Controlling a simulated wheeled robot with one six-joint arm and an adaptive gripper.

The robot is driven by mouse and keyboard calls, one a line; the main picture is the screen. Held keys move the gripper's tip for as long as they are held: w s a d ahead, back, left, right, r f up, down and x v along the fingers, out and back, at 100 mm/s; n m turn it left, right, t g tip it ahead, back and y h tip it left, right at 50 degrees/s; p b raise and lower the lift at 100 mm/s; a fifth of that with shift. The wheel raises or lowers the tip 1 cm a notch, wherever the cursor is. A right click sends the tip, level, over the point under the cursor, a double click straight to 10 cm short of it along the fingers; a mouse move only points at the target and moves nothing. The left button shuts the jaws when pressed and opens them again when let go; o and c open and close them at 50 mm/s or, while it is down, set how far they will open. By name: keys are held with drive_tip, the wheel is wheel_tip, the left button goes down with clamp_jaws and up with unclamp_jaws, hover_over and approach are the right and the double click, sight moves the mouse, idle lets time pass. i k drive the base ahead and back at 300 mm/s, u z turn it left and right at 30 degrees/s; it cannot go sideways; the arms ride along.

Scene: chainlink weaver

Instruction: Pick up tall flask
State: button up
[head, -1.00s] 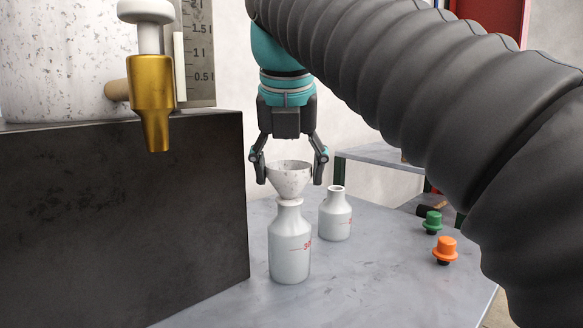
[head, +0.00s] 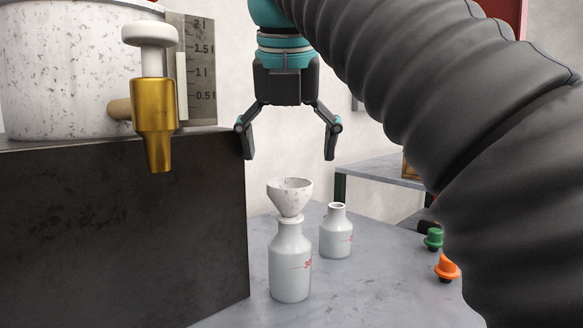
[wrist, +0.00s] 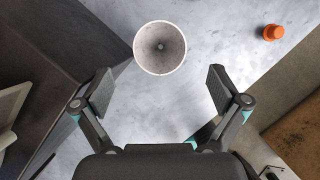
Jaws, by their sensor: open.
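The taller flask (head: 290,268), pale grey with red markings, stands upright on the table at the centre of the head view. A white speckled funnel (head: 289,198) sits in its mouth. In the wrist view the funnel (wrist: 160,48) is seen from above, ahead of the fingers, and hides the flask beneath. My gripper (head: 289,155) is open and empty, pointing down above the funnel with a clear gap. In the wrist view my gripper (wrist: 164,92) shows its two fingers spread wide.
A shorter flask (head: 336,234) stands just right of the tall one. A dark block (head: 120,230) at left bears a white vessel with a brass tap (head: 154,125). Green (head: 433,238) and orange (head: 447,268) stoppers lie at right. A second table (head: 385,172) stands behind.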

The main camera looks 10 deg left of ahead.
sight(290, 257)
drive_tip(key=u, duration=0.05)
drive_tip(key=k, duration=1)
drive_tip(key=z, duration=0.05)
